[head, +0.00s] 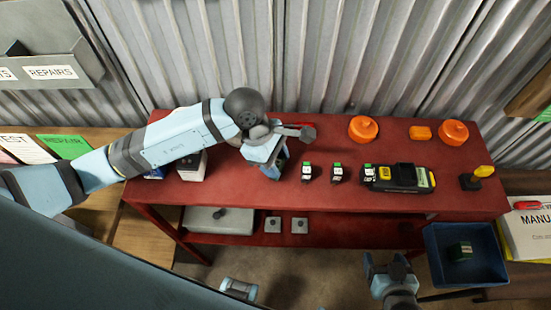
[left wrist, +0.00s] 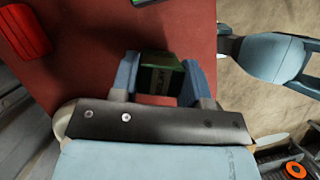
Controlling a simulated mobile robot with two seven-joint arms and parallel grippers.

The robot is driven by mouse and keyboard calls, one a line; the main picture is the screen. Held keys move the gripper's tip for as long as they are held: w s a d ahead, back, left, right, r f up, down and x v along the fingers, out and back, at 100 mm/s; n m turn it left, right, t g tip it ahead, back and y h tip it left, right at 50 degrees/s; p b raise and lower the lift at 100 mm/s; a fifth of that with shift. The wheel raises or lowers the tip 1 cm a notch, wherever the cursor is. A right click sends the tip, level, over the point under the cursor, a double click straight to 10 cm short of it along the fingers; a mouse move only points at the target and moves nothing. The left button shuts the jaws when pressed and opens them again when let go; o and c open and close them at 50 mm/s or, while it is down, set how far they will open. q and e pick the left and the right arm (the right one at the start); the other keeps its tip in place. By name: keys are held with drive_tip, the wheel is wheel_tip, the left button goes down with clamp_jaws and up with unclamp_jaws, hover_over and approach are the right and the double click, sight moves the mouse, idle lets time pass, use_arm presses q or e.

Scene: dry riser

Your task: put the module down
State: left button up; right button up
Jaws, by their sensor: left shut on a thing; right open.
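My left gripper (head: 268,158) is over the left half of the red workbench (head: 230,180), fingers pointing down. In the left wrist view it (left wrist: 160,85) is shut on a dark green, black-sided module (left wrist: 161,74), one blue finger on each side. The red bench top shows beyond the module; whether the module touches it I cannot tell. In the head view the module is hidden by the gripper. My right gripper (head: 388,275) is open and empty in front of the bench, left of the blue bin (head: 436,262).
Several small black-and-white units stand right of my left gripper, beside a black-and-yellow device (head: 402,178). Orange round items (head: 363,129) lie at the back. A corrugated wall (head: 350,60) rises behind. The bench's front strip is clear.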

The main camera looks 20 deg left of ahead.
use_arm(q)
drive_tip(key=o, duration=1)
drive_tip(key=shift+f, duration=0.1)
drive_tip(key=shift+c, duration=0.2)
drive_tip(key=shift+o, duration=0.2)
drive_tip(key=b+v, duration=0.1)
drive_tip(key=v, duration=1.1)
drive_tip(key=shift+d, duration=0.1)
